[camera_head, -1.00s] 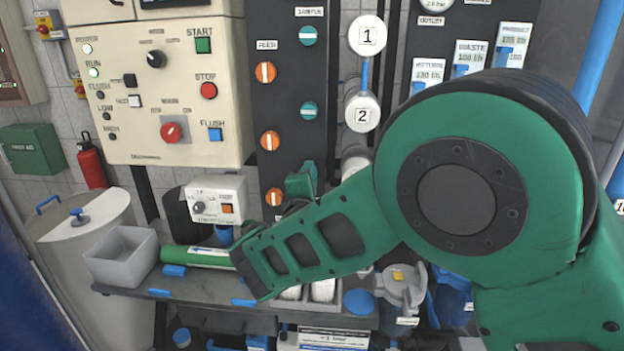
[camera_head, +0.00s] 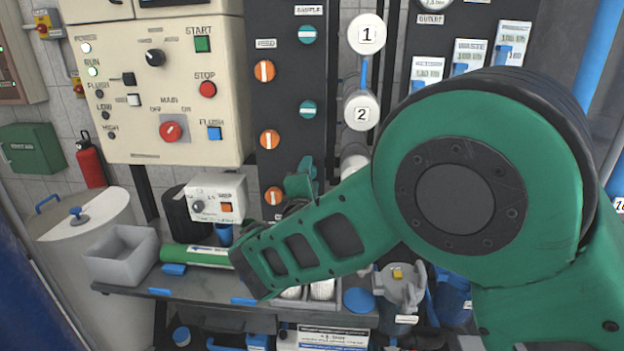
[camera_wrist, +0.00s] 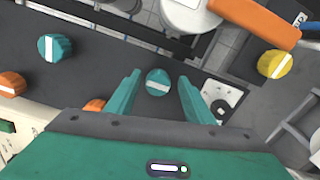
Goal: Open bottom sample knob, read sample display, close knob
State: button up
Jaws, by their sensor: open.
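My gripper (camera_wrist: 159,77) is open, its two teal fingers on either side of a teal knob (camera_wrist: 158,83) in the wrist view. I cannot tell whether they touch it. The knob's white line runs roughly from finger to finger, while the line on the neighbouring teal knob (camera_wrist: 55,47) runs nearly crosswise to it. In the head view, two teal sample knobs (camera_head: 308,109) show above my gripper (camera_head: 301,180), on the dark panel. The bottom knob is hidden there behind my gripper. A small white box (camera_head: 213,192) with a dial stands left of it; its reading is not legible.
Orange feed knobs (camera_head: 269,139) line the panel's left side. A yellow knob (camera_wrist: 275,63) and an orange bar (camera_wrist: 255,20) lie beyond my fingers in the wrist view. A shelf (camera_head: 205,283) holds a grey bin (camera_head: 120,258) and a green cylinder (camera_head: 195,256). White flowmeters (camera_head: 470,55) are at upper right.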

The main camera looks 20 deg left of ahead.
jog(key=v, duration=1)
jog(key=shift+s, duration=0.2)
jog(key=shift+d+f, duration=0.1)
jog(key=shift+d, duration=0.05)
